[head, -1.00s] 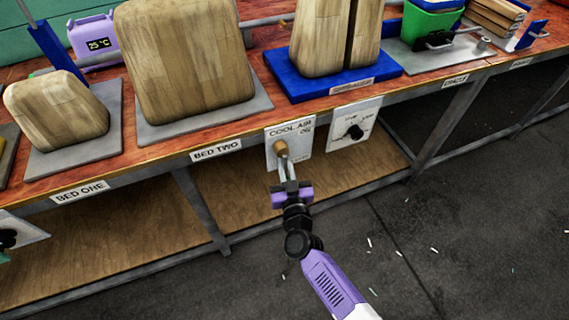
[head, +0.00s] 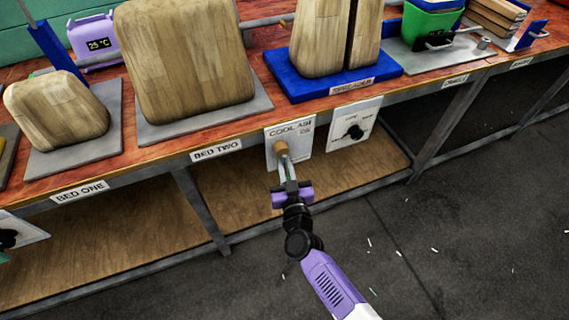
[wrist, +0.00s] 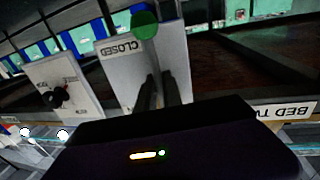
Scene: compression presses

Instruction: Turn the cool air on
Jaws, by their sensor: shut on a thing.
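In the upside-down wrist view, the fingers (wrist: 163,90) stand in front of the panel (wrist: 118,66), where the word "CLOSED" shows. A round green thing (wrist: 145,25) is seen at that panel's top; I cannot tell whether it is part of the knob.
A second panel with a black knob (head: 354,132) is close on the right. The "BED TWO" label (head: 216,150) is on the left. Wooden blocks stand on plates above, and a lower shelf (head: 235,205) lies behind my gripper. The floor in front (head: 440,230) is open, with small scraps.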

